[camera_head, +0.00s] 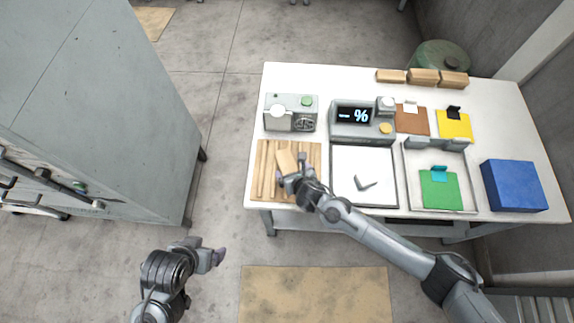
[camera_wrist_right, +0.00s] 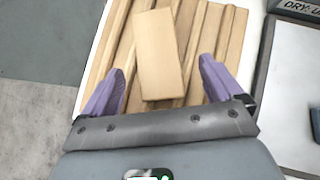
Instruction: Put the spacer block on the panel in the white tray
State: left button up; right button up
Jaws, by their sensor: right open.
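The spacer block (camera_head: 285,161) is a light wooden block lying on the slatted wooden panel (camera_head: 262,185) at the table's left front. It also shows in the right wrist view (camera_wrist_right: 158,55). My right gripper (camera_head: 291,174) is open just above the panel. Its purple fingers stand apart on either side of the block's near end, with gaps between. A white tray (camera_head: 348,190) right of the panel has a dark angled mark inside. Another pale tray (camera_head: 408,190) farther right holds a green card. My left gripper (camera_head: 215,257) is off the table; its opening is unclear.
A grey box with dials (camera_head: 280,118) and a display unit (camera_head: 345,131) stand behind the panel and tray. Brown and yellow cards, several wooden blocks (camera_head: 423,76) and a blue box (camera_head: 513,185) occupy the right side. A grey cabinet (camera_head: 100,90) stands left; floor lies between.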

aim_at(288, 166)
jog(key=shift+x, duration=2.65)
jog(key=shift+a, duration=0.2)
jog(key=shift+c, duration=0.2)
jog(key=shift+r, duration=0.1)
jog(key=c, duration=1)
jog(key=shift+c, duration=0.2)
